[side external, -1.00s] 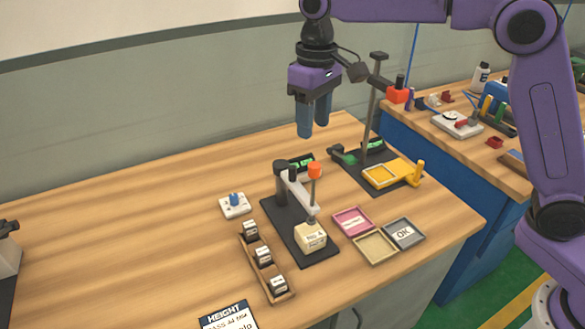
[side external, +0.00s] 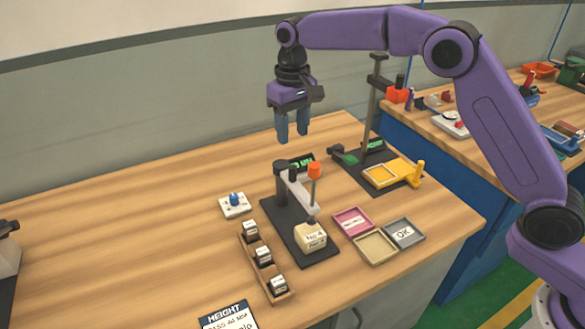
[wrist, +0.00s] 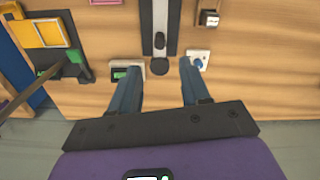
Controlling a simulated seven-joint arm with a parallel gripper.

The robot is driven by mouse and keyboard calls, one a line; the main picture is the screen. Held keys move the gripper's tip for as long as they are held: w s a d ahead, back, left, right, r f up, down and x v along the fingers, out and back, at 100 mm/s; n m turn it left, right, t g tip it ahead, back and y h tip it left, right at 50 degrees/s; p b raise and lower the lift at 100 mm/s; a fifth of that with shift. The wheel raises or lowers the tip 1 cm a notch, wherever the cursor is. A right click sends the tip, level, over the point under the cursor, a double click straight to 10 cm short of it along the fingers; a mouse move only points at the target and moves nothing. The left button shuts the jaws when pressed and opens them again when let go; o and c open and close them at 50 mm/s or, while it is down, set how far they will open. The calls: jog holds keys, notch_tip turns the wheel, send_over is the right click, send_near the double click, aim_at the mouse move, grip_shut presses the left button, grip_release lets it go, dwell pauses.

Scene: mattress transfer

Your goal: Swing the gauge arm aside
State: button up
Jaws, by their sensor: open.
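The gauge arm (side external: 299,192) is a light grey bar with an orange knob (side external: 314,170). It runs from a black post on a dark base plate (side external: 284,226) out toward a cream block (side external: 311,237) at the plate's near end. In the wrist view the black post (wrist: 159,66) and base plate (wrist: 147,10) lie beyond my fingertips. My gripper (side external: 292,138) is open and empty, pointing down, above and behind the gauge post. In the wrist view my blue fingers (wrist: 158,68) are spread apart. They touch nothing that I can see.
A second stand (side external: 373,110) with a yellow fixture (side external: 392,173) stands to the right. Pink (side external: 352,221), tan (side external: 375,247) and grey (side external: 404,233) trays lie right of the base. A rack of small blocks (side external: 248,262) and a blue-knobbed box (side external: 235,206) are left.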

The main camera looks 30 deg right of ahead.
aim_at(293, 167)
notch_tip(293, 167, down, 11)
jog(key=shift+f, duration=0.15)
dwell(0.4)
grip_shut()
